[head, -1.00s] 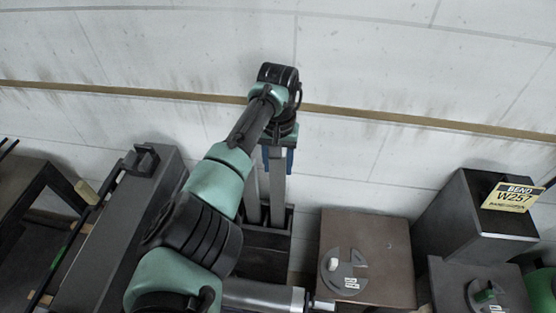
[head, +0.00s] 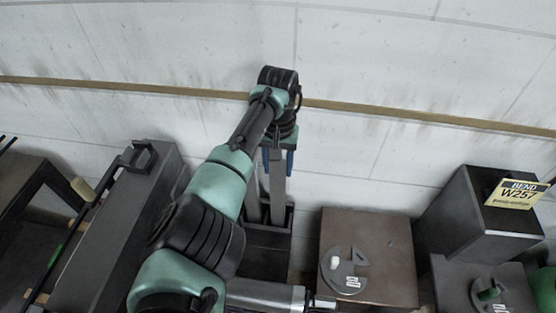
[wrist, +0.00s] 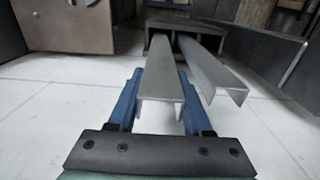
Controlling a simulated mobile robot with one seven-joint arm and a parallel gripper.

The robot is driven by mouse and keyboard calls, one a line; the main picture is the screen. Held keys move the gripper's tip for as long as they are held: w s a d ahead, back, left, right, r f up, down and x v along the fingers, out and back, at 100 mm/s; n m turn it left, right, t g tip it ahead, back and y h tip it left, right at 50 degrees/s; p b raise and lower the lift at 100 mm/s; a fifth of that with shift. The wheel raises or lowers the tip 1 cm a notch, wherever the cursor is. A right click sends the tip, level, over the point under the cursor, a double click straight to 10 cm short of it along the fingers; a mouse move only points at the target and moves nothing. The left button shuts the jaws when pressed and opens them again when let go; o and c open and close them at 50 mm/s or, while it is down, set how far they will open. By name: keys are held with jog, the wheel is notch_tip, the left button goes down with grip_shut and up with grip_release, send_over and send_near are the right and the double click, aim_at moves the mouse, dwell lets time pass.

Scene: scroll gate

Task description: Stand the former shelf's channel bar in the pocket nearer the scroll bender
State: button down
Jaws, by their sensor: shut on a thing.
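My gripper (head: 278,162) has its blue fingers on either side of a grey channel bar (head: 278,182) above a dark rack (head: 262,240) with two pockets. In the wrist view, my gripper (wrist: 159,75) is shut on this channel bar (wrist: 160,85), whose lower part runs into the left-hand pocket there, the right one in the head view. A second channel bar (wrist: 208,68) leans in the other pocket; it also shows in the head view (head: 254,195). The pocket bottoms are hidden. A dark block with a yellow "BEND W257" sign (head: 515,194) stands at the right.
A brown box (head: 385,240) with a grey disc and white peg stands right of the rack. A long dark cabinet (head: 120,240) is at the left. The pale wall is close behind.

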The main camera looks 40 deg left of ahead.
jog(key=shift+f+b, duration=0.9)
jog(key=shift+f, duration=0.3)
dwell(0.3)
grip_release()
dwell(0.4)
jog(key=shift+r+p, duration=3.4)
jog(key=shift+r, duration=0.1)
